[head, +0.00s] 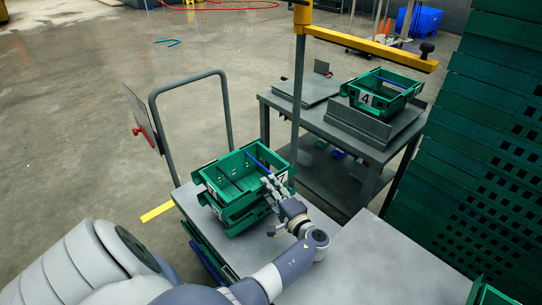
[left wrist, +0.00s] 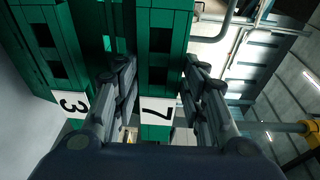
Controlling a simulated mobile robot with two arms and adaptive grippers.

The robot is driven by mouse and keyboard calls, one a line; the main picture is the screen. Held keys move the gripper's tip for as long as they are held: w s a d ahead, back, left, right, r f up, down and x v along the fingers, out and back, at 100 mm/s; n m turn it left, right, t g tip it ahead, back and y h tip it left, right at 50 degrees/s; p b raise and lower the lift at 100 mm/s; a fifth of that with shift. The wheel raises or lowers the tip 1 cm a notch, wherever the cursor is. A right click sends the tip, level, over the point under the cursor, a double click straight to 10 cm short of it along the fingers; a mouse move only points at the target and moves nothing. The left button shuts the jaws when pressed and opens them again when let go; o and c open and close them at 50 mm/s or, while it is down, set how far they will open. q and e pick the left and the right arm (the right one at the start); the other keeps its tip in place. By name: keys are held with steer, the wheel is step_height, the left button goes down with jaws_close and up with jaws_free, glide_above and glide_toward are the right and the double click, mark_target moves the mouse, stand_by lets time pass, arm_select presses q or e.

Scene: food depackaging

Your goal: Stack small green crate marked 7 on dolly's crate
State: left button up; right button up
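The small green crate marked 7 (head: 238,185) sits upright on top of another green crate (head: 243,222) at the near end of the grey dolly (head: 187,201). In the left wrist view the crate marked 7 (left wrist: 163,50) lies between my fingers, and the lower crate, marked 3 (left wrist: 60,70), is to its left. My left gripper (head: 272,184) is at the labelled side of the upper crate. Its fingers (left wrist: 157,75) are spread apart; whether they touch the crate is unclear. A blue bar shows at the upper crate's rim. My right gripper is not in view.
A green crate marked 4 (head: 383,91) stands on a grey table (head: 352,137) behind to the right. A tall green crate stack (head: 485,150) fills the right side. A yellow-armed post (head: 370,45) rises behind the dolly. Open floor lies left.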

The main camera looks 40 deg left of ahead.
arm_select(q)
steer(key=shift+o, duration=1)
steer(key=shift+r, duration=0.15)
steer(key=b+v, duration=0.1)
steer(key=v, duration=1.1)
steer(key=shift+b, duration=0.35)
